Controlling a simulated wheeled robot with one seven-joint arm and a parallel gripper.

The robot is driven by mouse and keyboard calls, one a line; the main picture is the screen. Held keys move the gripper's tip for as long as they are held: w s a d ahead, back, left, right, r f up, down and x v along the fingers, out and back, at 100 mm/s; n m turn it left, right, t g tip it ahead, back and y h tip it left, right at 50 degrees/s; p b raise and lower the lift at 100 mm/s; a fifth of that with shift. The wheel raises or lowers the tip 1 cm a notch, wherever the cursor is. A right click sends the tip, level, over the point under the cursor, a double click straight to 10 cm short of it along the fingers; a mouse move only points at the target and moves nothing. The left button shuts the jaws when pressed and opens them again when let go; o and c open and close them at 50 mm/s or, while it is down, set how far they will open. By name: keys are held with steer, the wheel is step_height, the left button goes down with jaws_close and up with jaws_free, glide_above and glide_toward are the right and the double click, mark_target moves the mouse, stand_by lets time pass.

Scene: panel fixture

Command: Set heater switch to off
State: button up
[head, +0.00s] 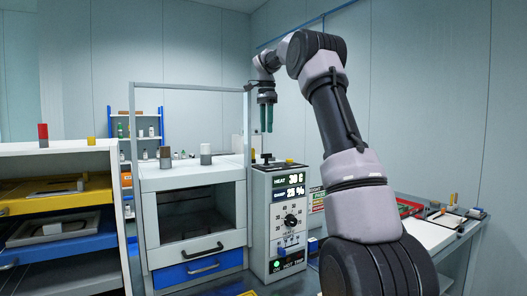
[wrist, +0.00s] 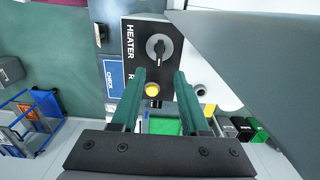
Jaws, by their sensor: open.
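In the wrist view, the heater switch (wrist: 158,47) is a dark rotary knob on a grey round base. It sits on a black panel (wrist: 130,63) marked HEATER. Its handle lies roughly up and down in the picture; I cannot read any position marks. My gripper (wrist: 160,75) has two green fingers, open and apart, with nothing between the tips. The switch shows beyond them. In the head view, my gripper (head: 267,118) points down above the control cabinet (head: 259,215). A small dark knob (head: 266,157) stands on the cabinet top, with clear space below the fingers.
A yellow button (wrist: 152,90) lies near the left fingertip in the wrist view. The cabinet front has a HEAT display (head: 289,180) and a dial (head: 291,220). A glass-fronted chamber (head: 193,215) stands left of the cabinet. A white bench (head: 425,235) stands right.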

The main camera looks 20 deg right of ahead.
mark_target(266, 159)
step_height(266, 159, down, 9)
steer(key=shift+f, duration=0.2)
stand_by(0.3)
jaws_close()
